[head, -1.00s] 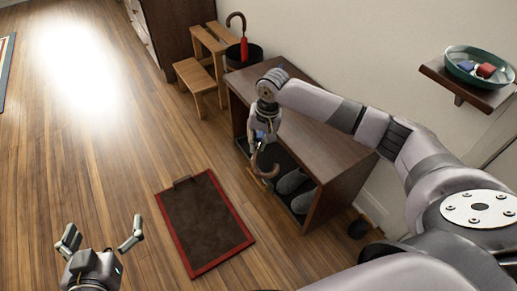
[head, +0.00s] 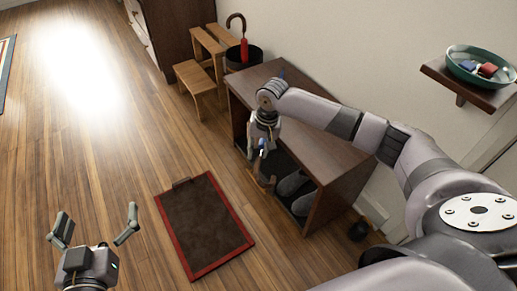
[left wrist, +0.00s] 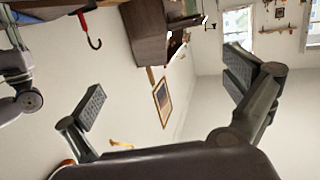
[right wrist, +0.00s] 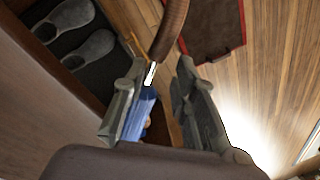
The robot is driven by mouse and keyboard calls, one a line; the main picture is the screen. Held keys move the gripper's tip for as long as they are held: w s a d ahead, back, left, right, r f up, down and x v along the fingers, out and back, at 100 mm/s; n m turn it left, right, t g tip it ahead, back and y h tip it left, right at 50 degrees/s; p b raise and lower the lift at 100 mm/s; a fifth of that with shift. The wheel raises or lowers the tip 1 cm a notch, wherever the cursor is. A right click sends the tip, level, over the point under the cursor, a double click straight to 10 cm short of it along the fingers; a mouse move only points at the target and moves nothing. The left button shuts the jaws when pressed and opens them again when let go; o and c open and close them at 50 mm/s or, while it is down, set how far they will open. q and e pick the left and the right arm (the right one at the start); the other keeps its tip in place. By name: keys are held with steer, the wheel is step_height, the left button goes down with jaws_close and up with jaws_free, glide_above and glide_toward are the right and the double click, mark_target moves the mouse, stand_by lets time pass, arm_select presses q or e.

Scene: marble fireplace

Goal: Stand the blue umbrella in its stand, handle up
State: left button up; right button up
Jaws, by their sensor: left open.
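The blue umbrella (right wrist: 141,115) is between the fingers of my right gripper (head: 262,148), which looks shut on it just below its handle. Its brown curved handle (right wrist: 170,30) points down in front of the bench, seen in the head view (head: 265,180). A bit of blue shows behind my right wrist; most of the canopy is hidden. The dark round stand (head: 243,60) is at the back, beyond the bench, with a red umbrella (head: 244,50) in it, handle up. My left gripper (head: 95,225) is open and empty at lower left; it also shows in the left wrist view (left wrist: 165,85).
The brown bench (head: 335,155) has grey shoes (head: 293,183) on its lower shelf, close to my right gripper. A wooden step stool (head: 200,75) stands left of the stand. A red-edged mat (head: 203,225) lies on the floor. A wall shelf holds a green bowl (head: 480,66).

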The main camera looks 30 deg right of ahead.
steer(key=shift+o, duration=0.5)
steer(key=r, duration=0.2)
steer(key=r+p, duration=0.1)
steer(key=r, duration=0.1)
steer(key=r+p, duration=0.1)
steer(key=r, duration=0.1)
steer(key=shift+s+d+r, duration=0.25)
steer(key=shift+s+d, duration=0.05)
steer(key=shift+d, duration=0.1)
step_height(320, 180, up, 5)
steer(key=p, duration=0.2)
steer(key=s+a+f+n+t+y, duration=0.2)
steer(key=s+a+f+n, duration=0.65)
steer(key=s+a, duration=0.55)
arm_select(q)
steer(key=s+a+f+g+y, duration=0.3)
steer(key=s+a+f+g, duration=0.2)
steer(key=s+f+g, duration=0.5)
steer(key=s+f, duration=0.3)
steer(key=shift+s+a+n+g, duration=0.15)
steer(key=shift+a+n+g, duration=0.05)
steer(key=shift+n+g, duration=0.1)
arm_select(e)
steer(key=s+d+t+h, duration=0.2)
steer(key=s+d, duration=0.4)
steer(key=s, duration=0.5)
steer(key=shift+r+h, duration=0.25)
steer(key=shift+h, duration=0.15)
